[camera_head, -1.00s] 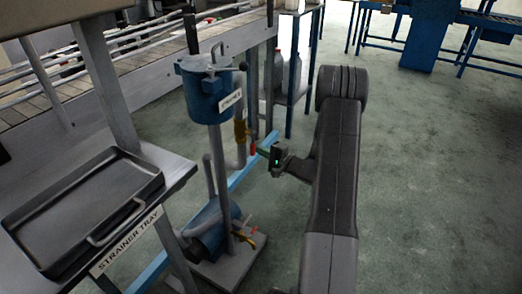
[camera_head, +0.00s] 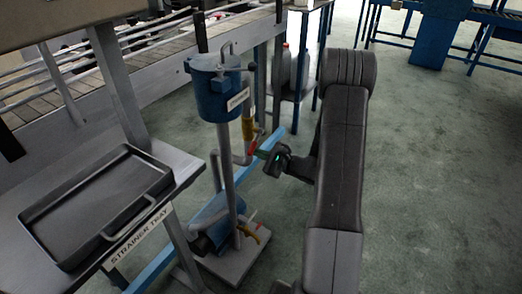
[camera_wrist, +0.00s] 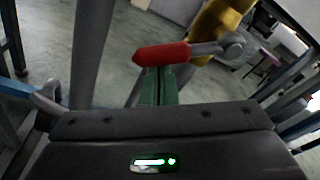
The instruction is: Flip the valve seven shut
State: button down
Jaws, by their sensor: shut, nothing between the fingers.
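A brass-yellow valve (camera_head: 248,128) sits on the pipe beside the blue strainer pot, with a red-sleeved lever (camera_head: 254,146). No number seven is readable on it. In the wrist view the red lever (camera_wrist: 160,54) lies nearly level across the picture, its grey arm running to a pivot at the right by the yellow body (camera_wrist: 218,28). My gripper (camera_head: 263,154) is right at the lever in the head view. In the wrist view its green fingers (camera_wrist: 165,84) are shut with nothing between them. Their tips are just under the red sleeve and seem to touch it.
The blue pot (camera_head: 214,88) stands on a grey post above a base plate (camera_head: 236,262) with a lower pump and another brass valve (camera_head: 250,236). A strainer tray (camera_head: 100,205) lies on the shelf at left. Floor at right is open.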

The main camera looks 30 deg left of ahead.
jog(key=r+m+p, duration=0.1)
jog(key=s+r+m+p, duration=0.1)
jog(key=m, duration=0.1)
jog(key=s+r+m+g+p, duration=0.1)
jog(key=shift+a+r+m, duration=0.1)
jog(key=shift+r+m, duration=0.1)
jog(key=shift+m, duration=0.1)
jog(key=shift+r, duration=0.15)
dwell(0.7)
